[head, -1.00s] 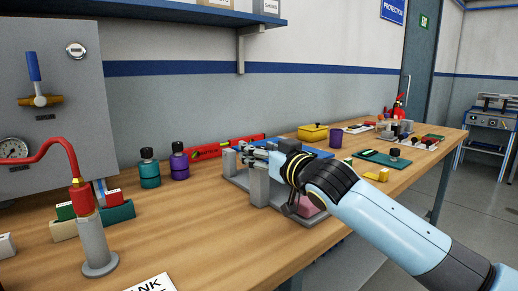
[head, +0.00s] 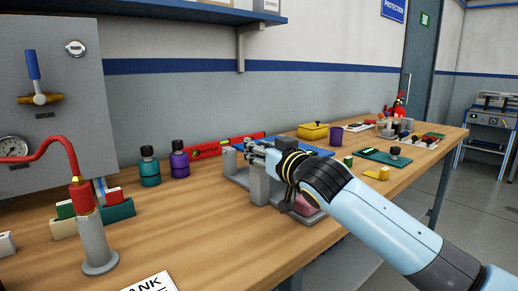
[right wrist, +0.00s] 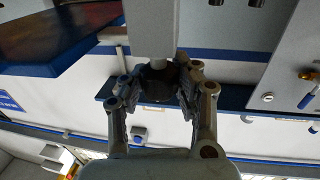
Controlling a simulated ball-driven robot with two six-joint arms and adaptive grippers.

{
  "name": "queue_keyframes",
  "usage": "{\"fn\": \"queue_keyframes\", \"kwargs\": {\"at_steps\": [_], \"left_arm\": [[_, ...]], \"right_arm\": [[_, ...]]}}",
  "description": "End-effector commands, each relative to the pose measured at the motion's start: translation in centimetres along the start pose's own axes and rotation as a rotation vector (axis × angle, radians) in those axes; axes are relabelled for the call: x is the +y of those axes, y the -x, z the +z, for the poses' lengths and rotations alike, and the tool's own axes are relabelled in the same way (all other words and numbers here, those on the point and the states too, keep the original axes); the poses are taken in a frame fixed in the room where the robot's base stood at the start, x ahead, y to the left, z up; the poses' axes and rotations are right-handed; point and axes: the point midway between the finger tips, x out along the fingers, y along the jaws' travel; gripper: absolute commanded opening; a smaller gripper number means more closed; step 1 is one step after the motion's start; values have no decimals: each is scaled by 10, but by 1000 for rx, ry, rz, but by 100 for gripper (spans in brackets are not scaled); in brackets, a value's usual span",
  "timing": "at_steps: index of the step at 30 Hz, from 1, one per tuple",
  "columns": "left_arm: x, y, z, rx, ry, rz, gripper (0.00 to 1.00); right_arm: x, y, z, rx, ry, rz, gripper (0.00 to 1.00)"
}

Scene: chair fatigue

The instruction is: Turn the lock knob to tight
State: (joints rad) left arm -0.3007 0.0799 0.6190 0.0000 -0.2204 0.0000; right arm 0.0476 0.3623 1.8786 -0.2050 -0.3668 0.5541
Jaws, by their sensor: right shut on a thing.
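My right gripper (head: 258,149) reaches in from the right to a grey fixture (head: 238,178) on the bench. In the right wrist view its fingers (right wrist: 157,95) are closed on both sides of a dark round knob (right wrist: 157,75). In the head view the knob is hidden by the gripper and wrist, and no tight or loose marking can be read. My left gripper is in neither view.
A blue plate (head: 311,151) lies behind the wrist. Teal (head: 149,170) and purple (head: 179,162) bottles and a red level (head: 215,148) stand left of the fixture. A grey post with a red top (head: 97,240) stands at the front left.

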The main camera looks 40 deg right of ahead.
Motion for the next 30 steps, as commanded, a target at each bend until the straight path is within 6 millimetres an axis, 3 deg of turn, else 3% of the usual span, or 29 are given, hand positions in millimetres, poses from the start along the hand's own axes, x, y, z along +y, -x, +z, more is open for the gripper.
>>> {"fn": "queue_keyframes", "kwargs": {"at_steps": [12, 13, 19, 30], "left_arm": [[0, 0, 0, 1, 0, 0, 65], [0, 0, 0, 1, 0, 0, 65], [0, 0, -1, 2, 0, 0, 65], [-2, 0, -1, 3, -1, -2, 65]], "right_arm": [[0, 1, 2, -3, -1, 47, 0], [0, 1, 2, -3, -1, 47, 29], [0, 1, 1, -2, -1, 46, 55], [0, 6, 1, -1, 1, 46, 57]]}}
